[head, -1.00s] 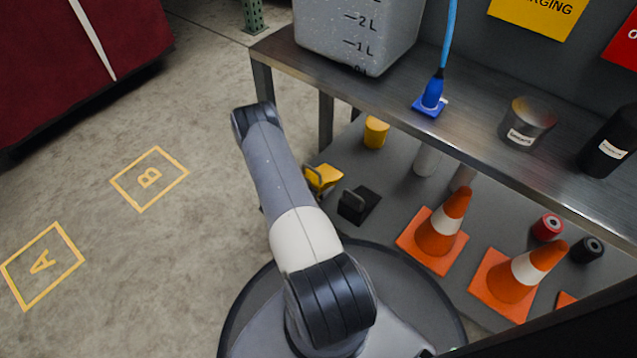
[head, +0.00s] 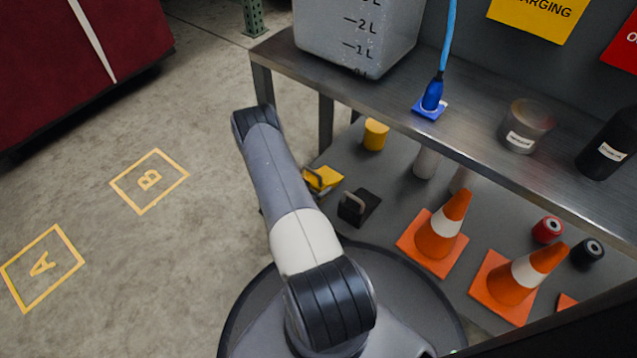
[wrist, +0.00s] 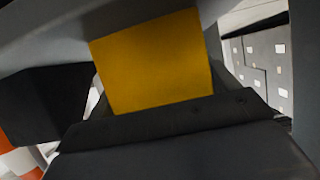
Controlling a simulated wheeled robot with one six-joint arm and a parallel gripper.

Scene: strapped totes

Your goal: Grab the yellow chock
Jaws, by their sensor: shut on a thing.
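The yellow chock (head: 325,178) is on the grey lower shelf at its left end, partly hidden behind my arm in the head view. It has a grey handle on top. In the wrist view the yellow chock (wrist: 155,62) fills the middle, close to the camera, with its flat yellow face showing. My gripper (wrist: 165,115) is shut on the chock. The fingertips are not clear in the wrist view, and my arm hides the gripper in the head view. I cannot tell whether the chock is clear of the shelf.
A black chock (head: 358,205) stands just right of the yellow one. A yellow cylinder (head: 375,134) and orange cones (head: 442,228) share the shelf. The metal bench top (head: 390,95) overhangs it. Floor squares A (head: 42,265) and B (head: 149,181) are empty.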

